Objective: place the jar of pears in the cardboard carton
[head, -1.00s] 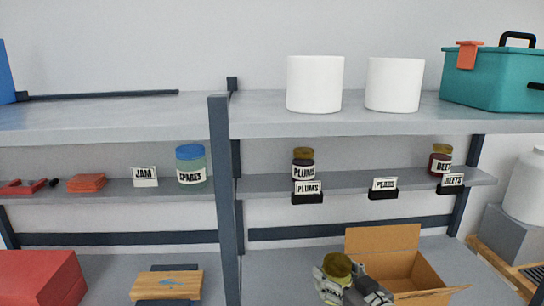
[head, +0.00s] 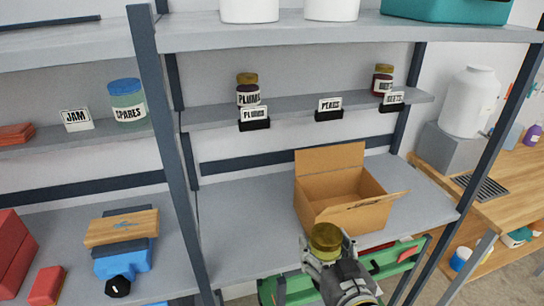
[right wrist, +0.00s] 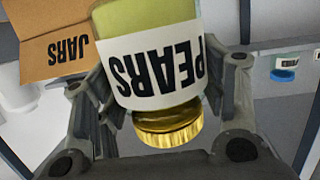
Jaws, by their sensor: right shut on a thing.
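The jar of pears (right wrist: 150,65) has a gold lid, pale green contents and a white PEARS label. My right gripper (head: 328,256) is shut on it, with a finger on each side in the right wrist view. In the head view the jar's gold lid (head: 325,237) shows just in front of the carton's near side. The cardboard carton (head: 340,205) stands open on the lower shelf board, its back flap raised. The carton also shows at upper left in the right wrist view (right wrist: 50,40), marked JARS. My left gripper is not in view.
The upper narrow shelf holds a plums jar (head: 247,90), a beets jar (head: 382,80) and a PEARS sign (head: 329,108) with no jar by it. A dark shelf post (head: 165,140) stands left of the carton. The shelf board (head: 240,230) left of the carton is clear.

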